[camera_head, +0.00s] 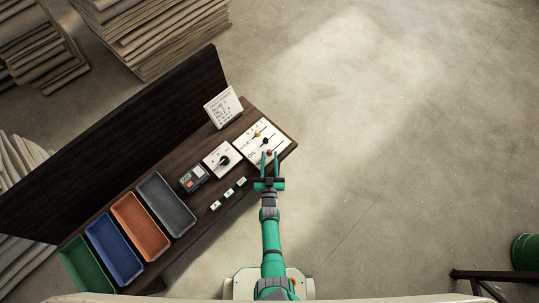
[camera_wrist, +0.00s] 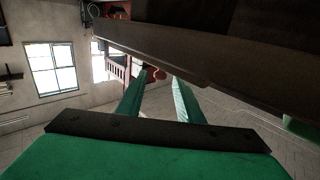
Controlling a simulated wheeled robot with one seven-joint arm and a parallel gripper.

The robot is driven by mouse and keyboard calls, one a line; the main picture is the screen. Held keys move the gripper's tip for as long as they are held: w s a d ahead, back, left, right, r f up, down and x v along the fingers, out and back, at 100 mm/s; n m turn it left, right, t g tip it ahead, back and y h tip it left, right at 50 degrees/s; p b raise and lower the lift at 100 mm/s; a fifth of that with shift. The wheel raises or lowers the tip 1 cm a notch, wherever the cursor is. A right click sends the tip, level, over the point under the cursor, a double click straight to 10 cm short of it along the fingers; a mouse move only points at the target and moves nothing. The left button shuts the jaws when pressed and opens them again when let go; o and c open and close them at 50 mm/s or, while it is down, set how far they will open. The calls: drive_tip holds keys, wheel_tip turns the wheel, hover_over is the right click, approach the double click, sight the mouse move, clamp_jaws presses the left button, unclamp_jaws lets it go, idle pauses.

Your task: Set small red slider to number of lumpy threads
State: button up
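The white slider panel (camera_head: 257,139) lies at the right end of the table, with a yellow knob (camera_head: 257,133), a black knob (camera_head: 265,141) and a small red slider knob (camera_head: 269,153). My gripper (camera_head: 269,157) is at the table's front edge, with its green fingers apart on either side of the red knob in the head view. The panel's scale numbers are too small to read.
A white sign (camera_head: 223,107) with writing stands behind the panel. A dial panel (camera_head: 222,160), a small device (camera_head: 193,178), several small labelled blocks (camera_head: 228,193) and coloured trays (camera_head: 140,226) sit to the left. A dark backboard (camera_head: 140,140) runs behind.

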drive_tip(key=shift+w, duration=0.75)
